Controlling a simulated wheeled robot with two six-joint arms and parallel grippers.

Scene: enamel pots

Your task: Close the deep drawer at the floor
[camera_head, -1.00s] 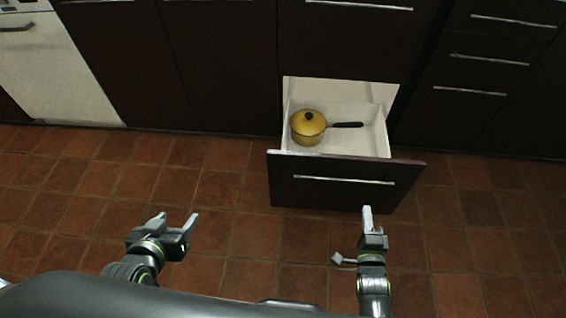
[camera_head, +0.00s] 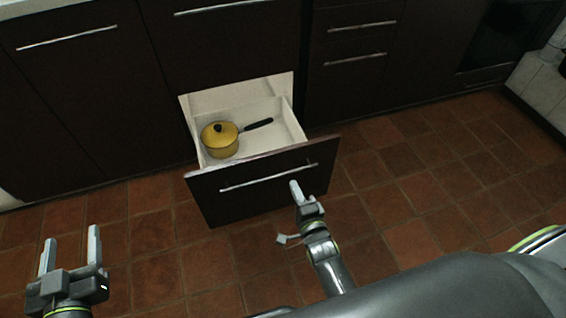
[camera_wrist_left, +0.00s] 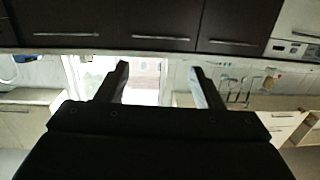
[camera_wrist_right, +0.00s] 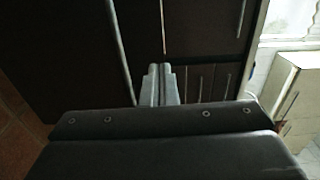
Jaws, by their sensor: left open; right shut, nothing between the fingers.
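The deep drawer (camera_head: 262,189) at the floor is pulled out, its dark front with a long bar handle (camera_head: 268,178) facing me. A yellow lidded pot (camera_head: 220,142) with a black handle sits inside its white interior. My right gripper (camera_head: 295,190) is shut and empty, at the drawer front's right part in the head view; I cannot tell whether it touches. In the right wrist view its fingers (camera_wrist_right: 158,84) are together before dark fronts. My left gripper (camera_head: 71,250) is open and empty, well left of the drawer. In the left wrist view its fingers (camera_wrist_left: 160,85) stand apart.
Dark closed cabinets (camera_head: 80,90) flank the drawer, with closed smaller drawers (camera_head: 355,45) to its right. The brown tiled floor (camera_head: 420,170) is clear around the drawer. An oven (camera_head: 497,45) stands at the far right.

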